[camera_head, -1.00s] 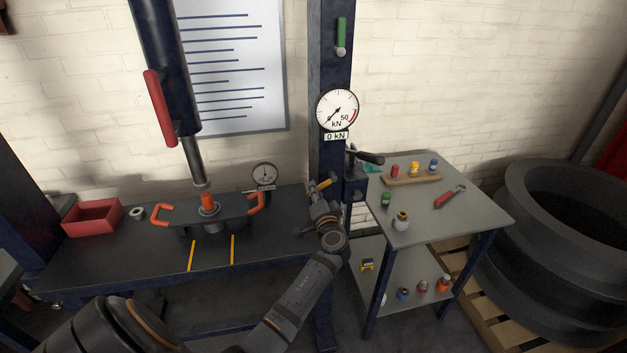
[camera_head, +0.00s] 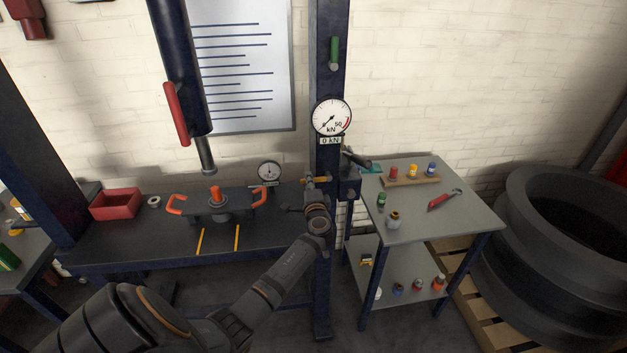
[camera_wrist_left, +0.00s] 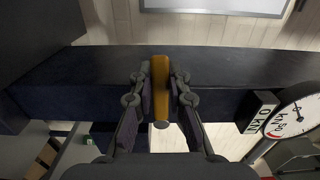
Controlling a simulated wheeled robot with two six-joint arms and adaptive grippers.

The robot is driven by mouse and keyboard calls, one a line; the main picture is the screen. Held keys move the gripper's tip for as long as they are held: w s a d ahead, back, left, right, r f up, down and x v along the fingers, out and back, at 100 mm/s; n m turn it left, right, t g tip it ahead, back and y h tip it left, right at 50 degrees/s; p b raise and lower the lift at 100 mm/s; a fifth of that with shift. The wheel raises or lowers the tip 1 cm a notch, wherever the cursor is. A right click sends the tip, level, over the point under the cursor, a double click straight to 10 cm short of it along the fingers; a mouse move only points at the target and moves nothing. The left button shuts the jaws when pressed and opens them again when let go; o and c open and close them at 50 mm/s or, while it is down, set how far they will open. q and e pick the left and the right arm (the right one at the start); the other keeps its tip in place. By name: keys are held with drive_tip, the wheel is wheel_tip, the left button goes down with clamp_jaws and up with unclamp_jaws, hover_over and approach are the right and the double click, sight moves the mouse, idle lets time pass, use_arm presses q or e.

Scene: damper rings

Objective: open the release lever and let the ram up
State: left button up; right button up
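The yellow release lever (camera_head: 318,180) sticks out to the left from the press's right column, below the force gauge (camera_head: 332,118), whose label reads 0 kN. My left gripper (camera_head: 317,193) is at the lever. In the left wrist view the lever (camera_wrist_left: 160,88) lies between the two fingers (camera_wrist_left: 160,100), which are closed in on both its sides. The ram (camera_head: 206,156) hangs at the upper left, with a gap between its tip and the orange stud (camera_head: 214,194) on the plate with orange handles. My right gripper is not in view.
A dial indicator (camera_head: 269,172) stands behind the plate. A red bin (camera_head: 116,204) is on the bench's left. A black-gripped handle (camera_head: 357,158) juts from the column. A grey side table (camera_head: 440,215) with small bottles and a red tool stands right.

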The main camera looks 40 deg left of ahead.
use_arm(q)
drive_tip(key=shift+o, duration=1.2)
drive_tip(key=shift+s+d+f, duration=0.1)
drive_tip(key=shift+d+f, duration=0.05)
drive_tip(key=shift+d, duration=0.15)
drive_tip(key=shift+o, duration=1.1)
drive_tip(key=shift+d, duration=0.1)
drive_tip(key=shift+a, duration=0.4)
drive_tip(key=shift+v, duration=1.05)
drive_tip(key=shift+p+v, duration=0.45)
drive_tip(key=shift+v, duration=2.6)
